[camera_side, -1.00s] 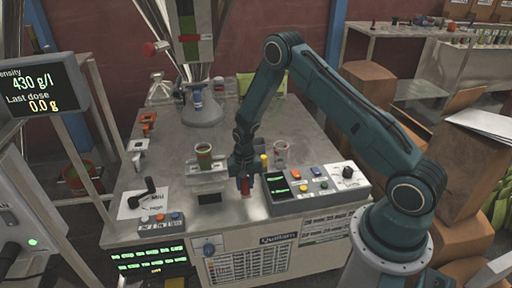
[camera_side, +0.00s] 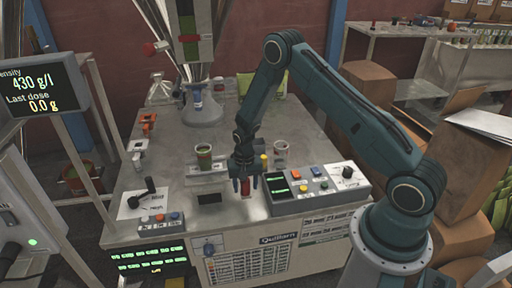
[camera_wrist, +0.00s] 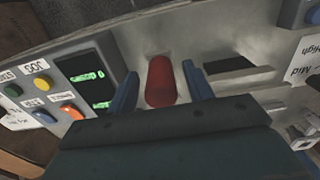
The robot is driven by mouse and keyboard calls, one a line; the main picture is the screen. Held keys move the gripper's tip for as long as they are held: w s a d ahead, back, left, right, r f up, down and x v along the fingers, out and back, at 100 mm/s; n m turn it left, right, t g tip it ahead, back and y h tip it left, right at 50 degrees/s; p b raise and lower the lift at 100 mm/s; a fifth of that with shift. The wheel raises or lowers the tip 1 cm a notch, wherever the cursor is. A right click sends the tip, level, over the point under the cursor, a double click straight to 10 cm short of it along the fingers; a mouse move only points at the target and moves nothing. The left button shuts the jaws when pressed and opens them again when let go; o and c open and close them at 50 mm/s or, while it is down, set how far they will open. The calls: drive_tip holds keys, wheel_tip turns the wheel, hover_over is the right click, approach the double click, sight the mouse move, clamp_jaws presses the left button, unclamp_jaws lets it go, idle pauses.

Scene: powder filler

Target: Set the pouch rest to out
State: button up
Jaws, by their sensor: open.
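A red handle (camera_side: 246,187) stands at the front edge of the bench, left of the button panel. In the wrist view the red handle (camera_wrist: 160,82) is upright between my two blue fingers, with a gap on each side. My gripper (camera_side: 246,184) is open around it, pointing down; its fingers also show in the wrist view (camera_wrist: 160,88). A pale plate (camera_side: 193,178), left of my gripper, has a cup (camera_side: 204,155) standing at it. I cannot tell which of these parts is the pouch rest, and no label for it is readable.
The panel (camera_side: 310,187) with buttons and a green display is close on the right. A black crank (camera_side: 150,190) on a Mid/High label plate is at the left. A second cup (camera_side: 281,148) stands behind the panel.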

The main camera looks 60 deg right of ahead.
wheel_tip(320, 180, up, 14)
drive_tip(key=shift+f, duration=0.15)
idle(0.7)
drive_tip(key=s+a+r+n+t, duration=0.1)
drive_tip(key=s+a+r+n, duration=0.3)
drive_tip(key=r, duration=0.6)
drive_tip(key=s+a+r+t, duration=0.2)
drive_tip(key=s+r, duration=0.5)
drive_tip(key=r, duration=0.4)
drive_tip(key=s+a+r+n+t, duration=0.1)
drive_tip(key=s+a+r+n, duration=0.1)
drive_tip(key=s, duration=0.6)
drive_tip(key=s+a+r+n+t, duration=0.1)
drive_tip(key=s+a+r+n, duration=0.1)
drive_tip(key=s, duration=0.6)
drive_tip(key=shift+s+r+n+t, duration=0.3)
drive_tip(key=shift+r+n, duration=0.2)
drive_tip(key=shift+r, duration=0.15)
